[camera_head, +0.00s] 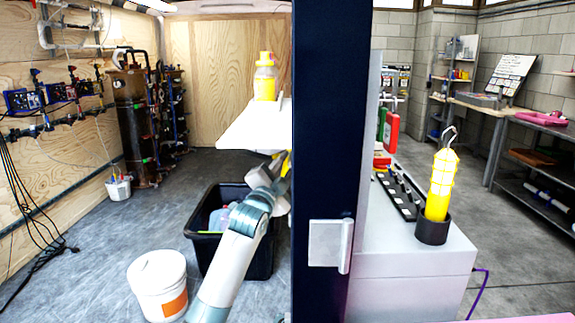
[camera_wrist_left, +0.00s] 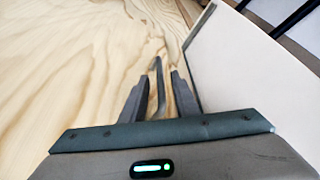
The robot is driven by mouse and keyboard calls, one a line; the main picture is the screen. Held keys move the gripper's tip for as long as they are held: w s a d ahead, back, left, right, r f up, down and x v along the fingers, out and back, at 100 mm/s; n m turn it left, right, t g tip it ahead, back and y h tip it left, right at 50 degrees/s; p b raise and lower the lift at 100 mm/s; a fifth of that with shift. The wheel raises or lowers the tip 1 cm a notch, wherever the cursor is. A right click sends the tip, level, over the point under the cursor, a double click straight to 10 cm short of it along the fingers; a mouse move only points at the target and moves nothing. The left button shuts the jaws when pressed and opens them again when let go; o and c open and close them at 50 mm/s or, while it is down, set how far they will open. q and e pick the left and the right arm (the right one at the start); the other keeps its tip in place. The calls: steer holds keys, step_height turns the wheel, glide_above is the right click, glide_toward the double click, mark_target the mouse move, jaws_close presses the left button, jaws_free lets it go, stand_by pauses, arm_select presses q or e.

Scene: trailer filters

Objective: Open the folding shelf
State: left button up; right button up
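The white folding shelf (camera_head: 243,134) shows left of the dark blue post as a pale panel. A white panel (camera_wrist_left: 245,60), which looks like the shelf, fills the right of the left wrist view. My left arm reaches up from the bottom, and its gripper is mostly hidden by the shelf and post in the head view. In the left wrist view my left gripper (camera_wrist_left: 160,98) has its fingers apart, with a thin grey bar (camera_wrist_left: 158,75) between them. A gap shows beside the bar, and I cannot tell whether either finger touches it. My right gripper is out of view.
A yellow bottle (camera_head: 265,78) shows at the shelf's top. The dark blue post (camera_head: 325,130) stands close on the right. A black bin (camera_head: 204,250) and a white bucket (camera_head: 158,285) are on the floor. A yellow lamp (camera_head: 440,185) stands on a grey cabinet. Floor at left is mostly clear.

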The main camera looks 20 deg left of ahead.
arm_select(q)
steer(key=shift+w+r, duration=0.1)
steer(key=shift+w, duration=0.3)
jaws_close()
